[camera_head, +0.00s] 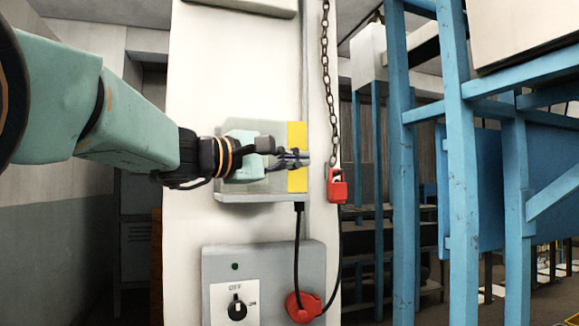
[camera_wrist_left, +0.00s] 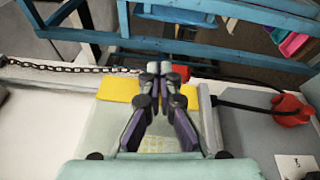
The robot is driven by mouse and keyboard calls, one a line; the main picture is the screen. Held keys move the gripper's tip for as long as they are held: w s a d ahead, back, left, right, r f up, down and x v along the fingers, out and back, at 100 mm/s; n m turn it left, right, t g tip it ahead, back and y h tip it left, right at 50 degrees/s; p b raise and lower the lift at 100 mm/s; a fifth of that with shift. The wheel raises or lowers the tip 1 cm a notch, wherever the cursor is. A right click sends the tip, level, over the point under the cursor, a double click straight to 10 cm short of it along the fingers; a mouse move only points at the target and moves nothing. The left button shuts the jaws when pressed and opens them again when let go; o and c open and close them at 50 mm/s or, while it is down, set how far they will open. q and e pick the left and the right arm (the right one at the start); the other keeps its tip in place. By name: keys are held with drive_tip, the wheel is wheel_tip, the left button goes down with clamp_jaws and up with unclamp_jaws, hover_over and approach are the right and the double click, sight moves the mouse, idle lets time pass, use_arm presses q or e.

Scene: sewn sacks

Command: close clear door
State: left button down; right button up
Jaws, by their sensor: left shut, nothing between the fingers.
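The clear door (camera_head: 234,188) is a pale, see-through panel on the shallow box mounted on the white post, with a yellow strip (camera_head: 297,134) along its right side. In the left wrist view the yellow strip (camera_wrist_left: 118,87) lies across behind the fingers. My left gripper (camera_head: 306,158) reaches in from the left across the panel. Its fingers are shut and empty, their tips at the yellow strip; I cannot tell if they touch it. The fingers also show in the left wrist view (camera_wrist_left: 166,70). The arm hides the panel's middle. My right gripper is not in view.
A grey switch box (camera_head: 263,262) with a black knob and a red plug (camera_head: 303,306) sits below. A black cable joins it to the upper box. A chain (camera_head: 328,80) with a red padlock (camera_head: 337,186) hangs at right. Blue frames (camera_head: 456,150) stand further right.

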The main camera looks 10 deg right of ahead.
use_arm(q)
drive_tip(key=shift+w+d+n+t+y, duration=0.25)
drive_tip(key=shift+w+n+t+y, duration=0.05)
drive_tip(key=shift+w+t, duration=0.1)
idle(0.3)
drive_tip(key=v, duration=1.2)
drive_tip(key=shift+a, duration=0.15)
